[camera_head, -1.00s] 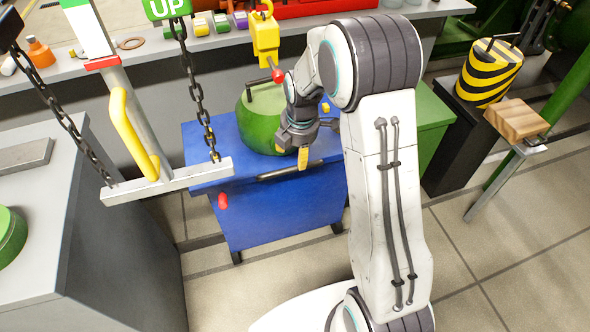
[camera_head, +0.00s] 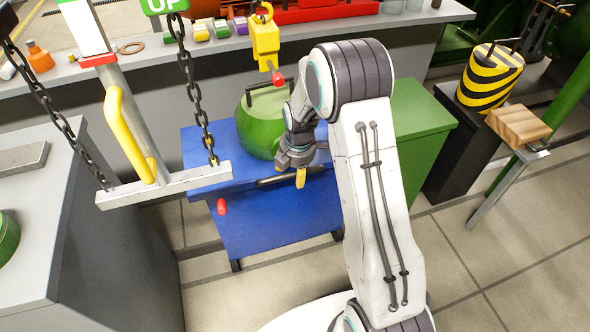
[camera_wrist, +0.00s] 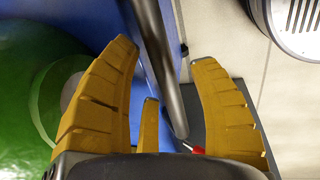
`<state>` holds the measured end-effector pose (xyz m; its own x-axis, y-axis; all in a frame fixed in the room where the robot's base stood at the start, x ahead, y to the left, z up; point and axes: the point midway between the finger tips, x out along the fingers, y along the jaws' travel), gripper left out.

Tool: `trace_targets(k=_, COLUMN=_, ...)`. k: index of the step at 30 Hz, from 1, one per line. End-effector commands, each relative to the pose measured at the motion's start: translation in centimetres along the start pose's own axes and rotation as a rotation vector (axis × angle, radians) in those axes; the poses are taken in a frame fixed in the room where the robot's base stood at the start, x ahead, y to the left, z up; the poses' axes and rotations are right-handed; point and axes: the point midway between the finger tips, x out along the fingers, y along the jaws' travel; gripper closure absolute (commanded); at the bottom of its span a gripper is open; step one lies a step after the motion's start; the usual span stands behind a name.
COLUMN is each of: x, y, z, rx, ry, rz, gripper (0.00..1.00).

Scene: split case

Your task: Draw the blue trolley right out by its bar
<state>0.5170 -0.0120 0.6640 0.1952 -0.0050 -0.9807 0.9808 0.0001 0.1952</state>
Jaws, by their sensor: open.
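The blue trolley (camera_head: 240,195) stands partly under the grey workbench, with a round green weight (camera_head: 258,135) on its top. Its dark bar (camera_head: 266,182) runs along the upper front face, partly hidden by my gripper. My gripper (camera_head: 300,178) points down at the right part of the bar. In the wrist view the bar (camera_wrist: 158,50) passes between the two yellow fingers of my gripper (camera_wrist: 165,58), which stand apart on either side of it. I cannot tell whether either finger touches the bar. The green weight is left of the fingers there.
A yellow hook block (camera_head: 265,42) hangs above the weight. A white beam (camera_head: 165,187) on chains hangs left of the trolley. A grey cabinet (camera_head: 100,245) stands left, a green box (camera_head: 415,115) right. The tiled floor in front is clear apart from my base.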

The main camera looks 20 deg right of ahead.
Motion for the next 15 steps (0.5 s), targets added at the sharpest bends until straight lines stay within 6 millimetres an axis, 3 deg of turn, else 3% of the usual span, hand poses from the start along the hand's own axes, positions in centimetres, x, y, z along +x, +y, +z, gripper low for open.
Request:
trace_targets(k=3, x=-0.01, y=0.00, z=0.00, rx=0.000, ry=0.000, rz=0.000, gripper=0.42)
trace_targets(k=15, x=-0.03, y=-0.01, z=0.00, rx=0.000, ry=0.000, rz=0.000, gripper=0.78)
